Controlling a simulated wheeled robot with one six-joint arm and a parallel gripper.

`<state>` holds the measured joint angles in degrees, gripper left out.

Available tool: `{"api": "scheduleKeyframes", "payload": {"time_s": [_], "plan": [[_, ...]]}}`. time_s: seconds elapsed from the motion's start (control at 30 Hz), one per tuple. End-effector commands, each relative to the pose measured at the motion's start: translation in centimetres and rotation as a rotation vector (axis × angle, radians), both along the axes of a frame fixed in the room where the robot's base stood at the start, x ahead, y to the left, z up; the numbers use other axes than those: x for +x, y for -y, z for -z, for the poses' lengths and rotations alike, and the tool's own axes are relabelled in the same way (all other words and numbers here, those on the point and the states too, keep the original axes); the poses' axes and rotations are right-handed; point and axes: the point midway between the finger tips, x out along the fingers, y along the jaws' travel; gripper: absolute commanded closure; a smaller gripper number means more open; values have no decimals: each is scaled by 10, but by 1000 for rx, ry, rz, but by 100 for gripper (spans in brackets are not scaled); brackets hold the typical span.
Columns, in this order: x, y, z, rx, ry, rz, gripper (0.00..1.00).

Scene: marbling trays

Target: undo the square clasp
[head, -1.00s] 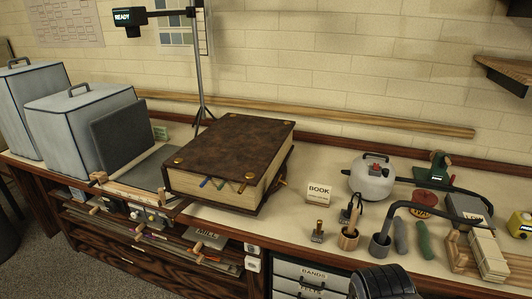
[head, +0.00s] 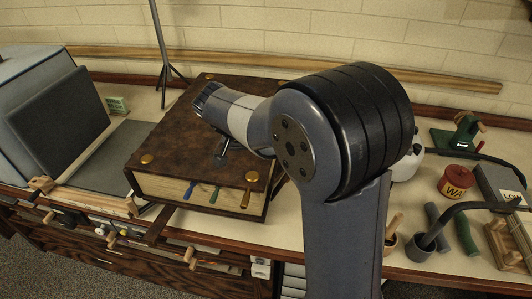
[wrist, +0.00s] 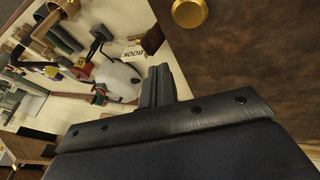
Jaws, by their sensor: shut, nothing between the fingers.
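A thick book with a brown leather cover (head: 170,120) lies shut on the bench in the head view. Brass bosses sit on its cover corners, one of them (head: 147,159) at the near left. Blue, green and gold ends hang over its near page edge. I cannot make out the square clasp; my arm covers the book's right side. My gripper (wrist: 158,75) shows in the wrist view, its dark fingers shut and empty. It is above the book's side of the bench, with the cover (wrist: 260,60) and a brass boss (wrist: 190,12) beyond the fingers. I see no contact.
A red wax tin (head: 456,182) and tools in holders crowd the right of the bench. A grey case with a dark panel (head: 62,115) stands left. A thin stand (head: 160,45) rises behind the book.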

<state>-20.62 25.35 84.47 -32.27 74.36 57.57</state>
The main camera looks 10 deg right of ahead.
Motion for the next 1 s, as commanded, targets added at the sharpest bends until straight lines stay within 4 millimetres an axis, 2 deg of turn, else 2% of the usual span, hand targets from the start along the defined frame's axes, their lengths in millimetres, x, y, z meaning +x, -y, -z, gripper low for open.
{"api": "scheduleKeyframes", "payload": {"time_s": [0.17,0.4,0.6,1.0], "plan": [[3,12,19,0,-4,3,100],[9,34,57,0,-5,3,100],[13,45,77,0,-3,1,100],[14,48,83,2,-1,0,100]]}}
